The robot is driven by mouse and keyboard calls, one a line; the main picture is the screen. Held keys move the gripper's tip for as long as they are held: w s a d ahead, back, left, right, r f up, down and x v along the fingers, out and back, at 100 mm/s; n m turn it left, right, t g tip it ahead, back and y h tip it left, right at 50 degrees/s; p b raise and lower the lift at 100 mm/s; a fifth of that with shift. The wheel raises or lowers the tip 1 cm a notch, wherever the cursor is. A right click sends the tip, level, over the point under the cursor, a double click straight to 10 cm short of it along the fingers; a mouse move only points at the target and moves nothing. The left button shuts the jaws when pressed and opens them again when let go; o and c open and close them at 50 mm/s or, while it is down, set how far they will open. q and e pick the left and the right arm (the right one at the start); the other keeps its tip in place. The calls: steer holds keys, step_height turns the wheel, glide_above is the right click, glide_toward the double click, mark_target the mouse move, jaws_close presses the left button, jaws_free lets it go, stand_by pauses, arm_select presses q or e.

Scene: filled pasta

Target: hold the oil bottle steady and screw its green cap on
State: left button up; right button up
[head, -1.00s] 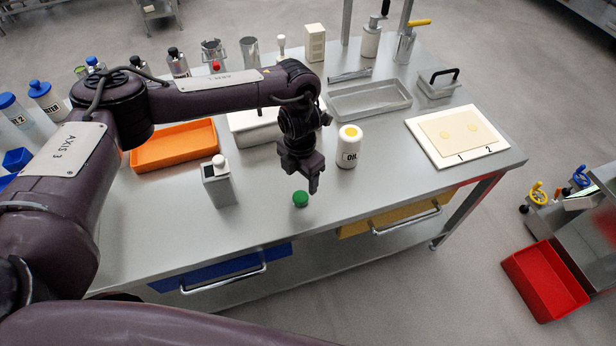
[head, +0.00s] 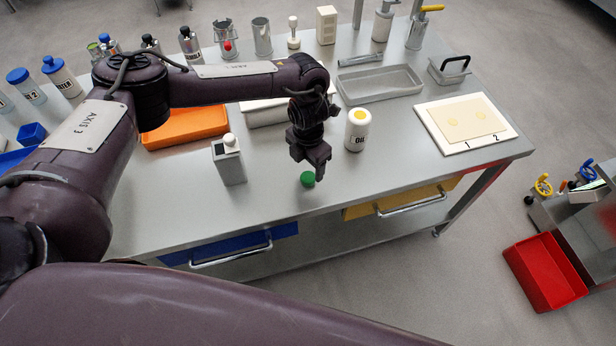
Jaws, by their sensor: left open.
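The oil bottle (head: 356,132) is a white cylinder with a dark OIL label and an open top showing yellow. It stands upright on the grey table (head: 270,190). The green cap (head: 308,179) lies on the table near its front edge, in front and to the left of the bottle. My left gripper (head: 311,172) is open and points down just above and around the cap's near position; its fingers partly overlap the cap, and I cannot tell whether they touch it. The gripper is apart from the bottle. My right gripper is not in view; a purple arm link of mine crosses the bottom.
A grey dispenser box (head: 229,162) stands left of the cap. Free tabletop lies between the bottle and the board.

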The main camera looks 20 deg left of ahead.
mark_target(308, 177)
arm_select(q)
step_height(308, 177, down, 4)
steer(key=shift+s+r+p, duration=0.1)
steer(key=shift+p, duration=0.65)
steer(key=shift+f, duration=0.5)
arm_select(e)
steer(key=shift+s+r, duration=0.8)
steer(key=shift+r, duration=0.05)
arm_select(q)
steer(key=shift+c, duration=0.5)
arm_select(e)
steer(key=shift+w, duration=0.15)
arm_select(q)
steer(key=c, duration=1)
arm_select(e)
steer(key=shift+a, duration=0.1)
